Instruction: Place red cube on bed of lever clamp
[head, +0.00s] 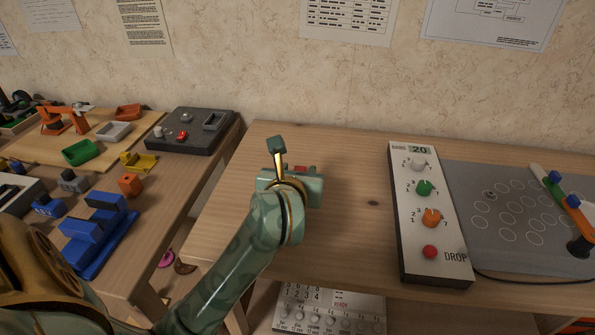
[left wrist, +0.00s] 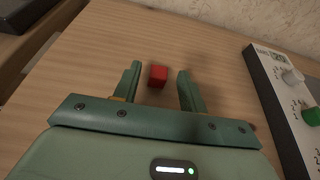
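The red cube (left wrist: 157,76) lies on the bare wood of the right-hand table. In the head view only a bit of its red (head: 301,169) shows behind my left gripper (head: 292,182). In the left wrist view the left gripper (left wrist: 160,72) is open, with one finger on each side of the cube and a gap to both. An orange device with a raised arm (head: 65,117) stands at the far left on a wooden board. I cannot tell for sure that it is the lever clamp. My right gripper is not in view.
A long control panel with knobs (head: 429,215) and a grey sheet with circles (head: 515,215) lie to the right. A dark box (head: 190,132), an orange cube (head: 130,186) and a blue stepped block (head: 98,240) stand on the left table. A gap separates the tables.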

